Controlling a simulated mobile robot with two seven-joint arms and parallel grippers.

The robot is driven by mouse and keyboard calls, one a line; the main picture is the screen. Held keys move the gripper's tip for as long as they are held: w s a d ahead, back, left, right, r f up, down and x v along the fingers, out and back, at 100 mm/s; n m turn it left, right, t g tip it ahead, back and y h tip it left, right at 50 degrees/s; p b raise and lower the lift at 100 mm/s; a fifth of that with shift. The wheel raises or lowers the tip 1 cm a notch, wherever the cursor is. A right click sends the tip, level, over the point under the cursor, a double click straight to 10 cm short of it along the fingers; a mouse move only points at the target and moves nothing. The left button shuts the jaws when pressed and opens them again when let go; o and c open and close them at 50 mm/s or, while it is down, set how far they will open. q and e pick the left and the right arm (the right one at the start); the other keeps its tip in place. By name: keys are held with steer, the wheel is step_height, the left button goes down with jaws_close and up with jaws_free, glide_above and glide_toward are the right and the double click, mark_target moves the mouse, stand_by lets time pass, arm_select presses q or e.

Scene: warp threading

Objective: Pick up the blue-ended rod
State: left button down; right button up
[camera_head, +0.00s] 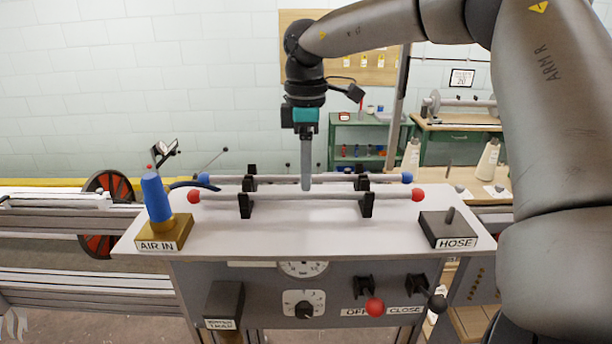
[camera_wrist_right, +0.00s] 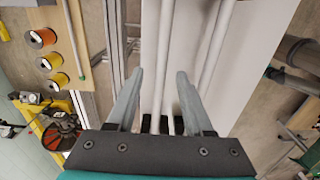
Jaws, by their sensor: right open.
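The blue-ended rod (camera_head: 281,180) is a pale rod with blue balls at its ends, lying across the back of the white-topped bench on black holders. The red-ended rod (camera_head: 310,196) lies parallel in front of it. My right gripper (camera_head: 306,187) points straight down at the middle of the rods. In the right wrist view the right gripper (camera_wrist_right: 160,76) is open, and the blue-ended rod (camera_wrist_right: 157,90) runs between its fingers as seen from above. The red-ended rod (camera_wrist_right: 221,45) passes outside the fingers, to the right. Whether a finger touches a rod cannot be told. My left gripper is not in view.
A blue cone on a brass base (camera_head: 157,200) stands at the bench's left, and a dark HOSE block (camera_head: 447,230) at its right. Black holders (camera_head: 245,206) carry the rods. Red and black knobs (camera_head: 375,307) stick out below. The bench top in front is clear.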

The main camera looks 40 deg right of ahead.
steer(key=shift+c, duration=0.4)
jaws_close()
stand_by(1.0)
